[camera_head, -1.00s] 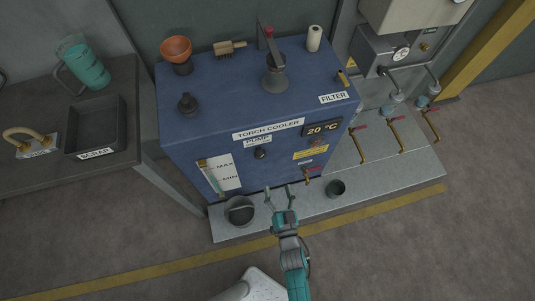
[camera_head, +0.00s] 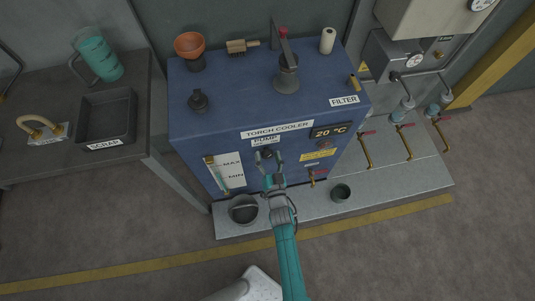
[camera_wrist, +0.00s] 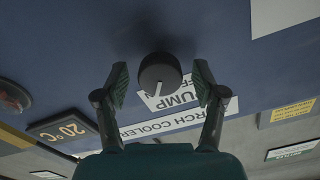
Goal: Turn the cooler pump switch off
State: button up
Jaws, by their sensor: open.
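The torch cooler (camera_head: 215,132) is a blue cabinet with a temperature display on its front. Its pump switch, a round dark knob (camera_wrist: 160,73), sits on the front face below the PUMP label (camera_head: 265,141). In the wrist view the knob lies between the fingertips of my gripper (camera_wrist: 161,86), with a gap on both sides. A pale pointer mark shows on the knob's edge. My gripper (camera_head: 268,158) is open in front of the knob. In the head view it covers most of the knob.
A red-handled tap (camera_head: 313,175) is right of my gripper on the cooler front. A dark pot (camera_head: 243,209) and a small cup (camera_head: 341,193) stand on the ledge below. Several brass pipes with red handles are at the right. A bench with a scrap tray (camera_head: 108,118) is at the left.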

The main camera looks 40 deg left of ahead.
jog(key=shift+w+a, duration=0.3)
jog(key=shift+a, duration=0.1)
jog(key=c, duration=1.2)
jog(key=shift+o, duration=0.2)
jog(key=shift+n, duration=0.4)
jog(key=n, duration=1.3)
